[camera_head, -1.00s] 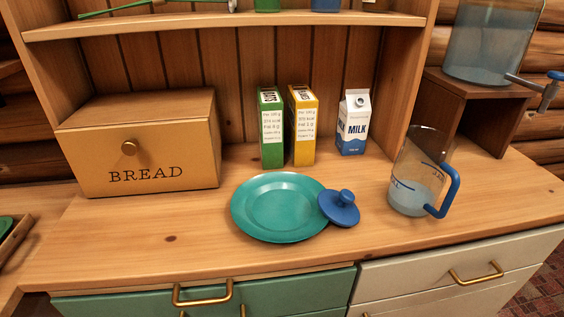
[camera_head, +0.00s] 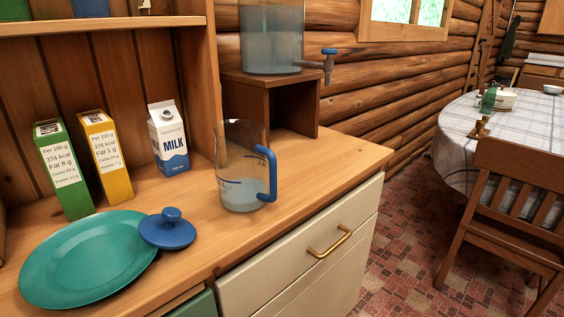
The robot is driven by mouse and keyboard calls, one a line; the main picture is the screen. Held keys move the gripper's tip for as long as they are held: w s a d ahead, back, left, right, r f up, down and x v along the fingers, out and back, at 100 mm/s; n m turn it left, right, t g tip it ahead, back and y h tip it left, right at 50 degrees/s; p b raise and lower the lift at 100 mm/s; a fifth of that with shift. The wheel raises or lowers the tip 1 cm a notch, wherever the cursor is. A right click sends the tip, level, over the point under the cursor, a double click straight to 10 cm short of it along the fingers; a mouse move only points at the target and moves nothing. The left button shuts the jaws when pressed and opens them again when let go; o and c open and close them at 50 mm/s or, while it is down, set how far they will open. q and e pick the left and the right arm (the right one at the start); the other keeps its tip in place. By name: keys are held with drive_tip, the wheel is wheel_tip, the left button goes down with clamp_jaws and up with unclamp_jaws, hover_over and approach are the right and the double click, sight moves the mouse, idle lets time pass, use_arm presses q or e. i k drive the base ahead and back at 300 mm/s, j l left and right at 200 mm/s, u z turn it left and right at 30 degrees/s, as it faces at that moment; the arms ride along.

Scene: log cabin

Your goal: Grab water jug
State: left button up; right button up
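The water jug (camera_head: 240,184) is clear, with a blue handle on its right side and some water in the bottom. It stands upright on the wooden counter (camera_head: 300,165), right of the milk carton. A blue lid with a knob (camera_head: 167,232) rests partly on the right rim of a teal plate (camera_head: 85,262), apart from the jug. Neither of my grippers shows in the head view.
A milk carton (camera_head: 168,138), a yellow box (camera_head: 106,156) and a green box (camera_head: 63,170) stand behind the plate. A water dispenser (camera_head: 272,40) with a tap sits on a wooden stand (camera_head: 262,108). A chair (camera_head: 510,205) and a clothed table (camera_head: 445,135) are at right, with floor between.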

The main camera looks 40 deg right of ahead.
sight(246, 170)
drive_tip(key=l+z, duration=0.15)
drive_tip(key=z, duration=0.85)
drive_tip(key=i+j, duration=0.05)
